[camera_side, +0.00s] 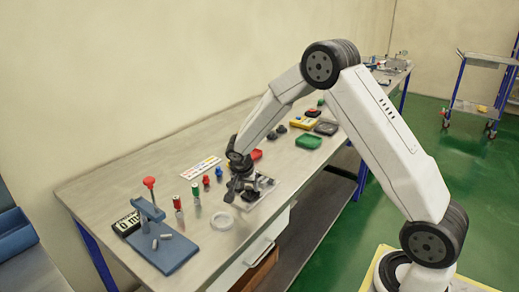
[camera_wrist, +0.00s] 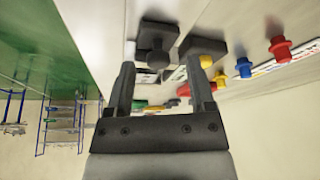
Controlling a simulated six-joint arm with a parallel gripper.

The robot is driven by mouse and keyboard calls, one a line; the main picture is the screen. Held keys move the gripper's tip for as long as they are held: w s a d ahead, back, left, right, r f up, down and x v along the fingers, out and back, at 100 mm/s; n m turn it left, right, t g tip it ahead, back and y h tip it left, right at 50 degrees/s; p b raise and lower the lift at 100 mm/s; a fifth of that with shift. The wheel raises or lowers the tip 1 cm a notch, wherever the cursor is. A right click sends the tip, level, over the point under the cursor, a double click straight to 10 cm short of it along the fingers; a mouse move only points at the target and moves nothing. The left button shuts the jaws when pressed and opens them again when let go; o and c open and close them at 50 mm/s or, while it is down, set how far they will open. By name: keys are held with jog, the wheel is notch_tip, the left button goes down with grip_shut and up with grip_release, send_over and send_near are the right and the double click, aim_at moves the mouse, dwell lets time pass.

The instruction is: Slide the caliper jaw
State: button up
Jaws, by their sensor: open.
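A blue stand (camera_side: 170,257) with an upright post and small grey cylinders sits at the near left end of the table. A black display (camera_side: 127,224) with white digits lies beside it. I cannot tell for sure which part is the caliper jaw. My gripper (camera_side: 231,193) is low over the table, right of the stand and apart from it, by a grey tray (camera_side: 258,192). In the wrist view my gripper (camera_wrist: 160,62) has its two dark fingers apart with nothing held. A dark knobbed block (camera_wrist: 155,44) shows beyond and between the fingertips; contact is unclear.
Green and red pegs (camera_side: 196,194) stand between the stand and my gripper. A clear ring (camera_side: 222,220) lies near the front edge. A green tray (camera_side: 309,141) and other containers are farther right.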

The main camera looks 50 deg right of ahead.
jog(key=v, duration=0.7)
jog(key=shift+a, duration=0.15)
dwell(0.3)
jog(key=s+a+n+y, duration=0.2)
jog(key=s+a+n, duration=0.3)
jog(key=s, duration=0.4)
jog(key=s+a+n+y, duration=0.2)
jog(key=s+a+n, duration=0.3)
jog(key=s+n, duration=0.3)
jog(key=shift+s+f+t, duration=0.2)
jog(key=shift+s+t, duration=0.2)
jog(key=shift+s, duration=0.8)
